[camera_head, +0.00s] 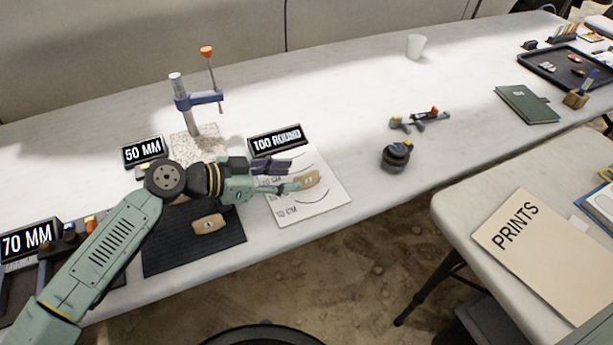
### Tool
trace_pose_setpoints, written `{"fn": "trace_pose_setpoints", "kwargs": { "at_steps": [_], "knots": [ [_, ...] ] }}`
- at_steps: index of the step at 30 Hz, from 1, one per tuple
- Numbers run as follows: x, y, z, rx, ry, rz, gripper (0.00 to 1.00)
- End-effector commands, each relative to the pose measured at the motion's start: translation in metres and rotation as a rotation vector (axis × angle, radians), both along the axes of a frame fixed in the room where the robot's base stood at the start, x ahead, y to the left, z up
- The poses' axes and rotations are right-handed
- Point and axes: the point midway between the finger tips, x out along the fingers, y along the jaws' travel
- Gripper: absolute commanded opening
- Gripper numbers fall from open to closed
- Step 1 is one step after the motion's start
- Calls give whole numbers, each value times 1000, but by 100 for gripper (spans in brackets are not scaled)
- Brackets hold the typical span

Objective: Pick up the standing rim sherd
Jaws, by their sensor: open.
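A tan sherd (308,179) with a small dark marking is on the white rim chart (328,202), just right of my fingertips. It looks propped up on the chart, but I cannot be sure of its tilt. My gripper (289,177) reaches in from the left, low over the chart, fingers open toward this sherd. The near finger's tip is at the sherd's left end; I cannot tell whether it touches. A second tan sherd (208,225) with a dark mark lies on the dark mat (170,262) below my wrist.
A clamp stand (190,105) rises on a speckled base behind my wrist, near a "50 MM" sign (143,151). A dark round object (396,156) is to the right. The table's front edge is close below the chart.

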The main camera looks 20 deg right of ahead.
Motion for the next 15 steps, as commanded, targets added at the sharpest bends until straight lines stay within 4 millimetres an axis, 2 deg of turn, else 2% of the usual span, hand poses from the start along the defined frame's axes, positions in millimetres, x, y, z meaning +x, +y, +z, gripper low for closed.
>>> {"fn": "trace_pose_setpoints", "kwargs": {
  "at_steps": [9,15],
  "knots": [
    [1,-44,-16,-1,1,-4,40],
    [2,-55,-22,-1,-1,-1,40]
  ]
}}
